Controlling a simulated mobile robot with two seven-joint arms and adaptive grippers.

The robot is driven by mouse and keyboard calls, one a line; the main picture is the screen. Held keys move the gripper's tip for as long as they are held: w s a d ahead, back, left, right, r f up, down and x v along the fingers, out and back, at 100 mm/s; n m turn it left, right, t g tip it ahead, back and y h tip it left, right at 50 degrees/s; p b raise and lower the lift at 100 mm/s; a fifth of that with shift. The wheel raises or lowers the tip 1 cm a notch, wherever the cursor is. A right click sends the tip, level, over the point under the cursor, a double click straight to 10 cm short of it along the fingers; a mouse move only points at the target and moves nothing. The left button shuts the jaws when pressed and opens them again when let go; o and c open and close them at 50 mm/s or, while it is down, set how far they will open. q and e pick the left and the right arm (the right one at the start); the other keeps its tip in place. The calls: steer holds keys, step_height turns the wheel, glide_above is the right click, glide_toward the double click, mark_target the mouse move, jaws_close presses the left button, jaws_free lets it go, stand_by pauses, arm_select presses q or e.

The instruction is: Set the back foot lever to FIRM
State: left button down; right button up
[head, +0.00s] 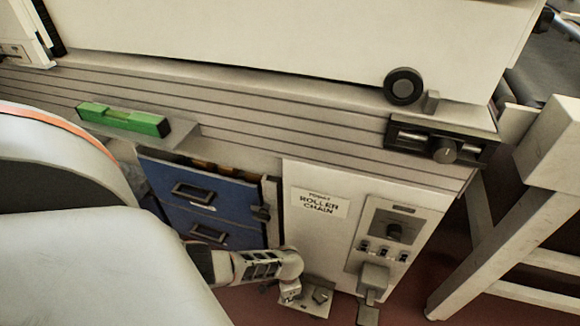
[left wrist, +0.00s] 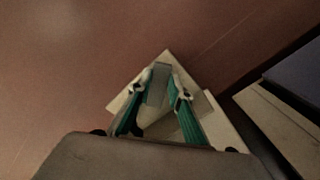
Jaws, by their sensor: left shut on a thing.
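A low foot lever (left wrist: 157,92) stands on a pale plate (left wrist: 205,108) on the floor in the left wrist view. My left gripper (left wrist: 161,84), with green-lined fingers, is closed around the grey lever from both sides. In the head view my left gripper (head: 290,293) reaches down to the foot of the white cabinet, beside a small floor plate (head: 320,298); its fingers partly hide the lever there. A second foot lever (head: 373,277) stands to the right and is clear of the gripper. I cannot read any FIRM marking. My right gripper is not in view.
The white cabinet (head: 308,240) with a "ROLLER CHAIN" label and a switch panel (head: 388,235) stands close behind. Blue drawers (head: 203,207) are to the left. A pale trestle leg (head: 480,240) stands at the right. A green level (head: 124,119) lies on a ledge.

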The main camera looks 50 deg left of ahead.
arm_select(q)
steer(key=m, duration=0.1)
steer(key=a+m, duration=0.1)
steer(key=m, duration=0.1)
steer(key=shift+w+a+f+m+b, duration=0.1)
steer(key=shift+f+m+b, duration=0.1)
steer(key=shift+m+b, duration=0.1)
steer(key=shift+w+a+m, duration=0.2)
steer(key=shift+m, duration=0.6)
steer(key=shift+w+a+m+b, duration=0.2)
steer(key=shift+m+b, duration=0.1)
steer(key=shift+m, duration=0.4)
steer(key=shift+w+m, duration=0.2)
steer(key=shift+m, duration=0.2)
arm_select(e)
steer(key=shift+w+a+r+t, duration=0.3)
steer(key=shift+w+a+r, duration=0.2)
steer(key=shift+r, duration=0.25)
arm_select(q)
steer(key=shift+r, duration=0.1)
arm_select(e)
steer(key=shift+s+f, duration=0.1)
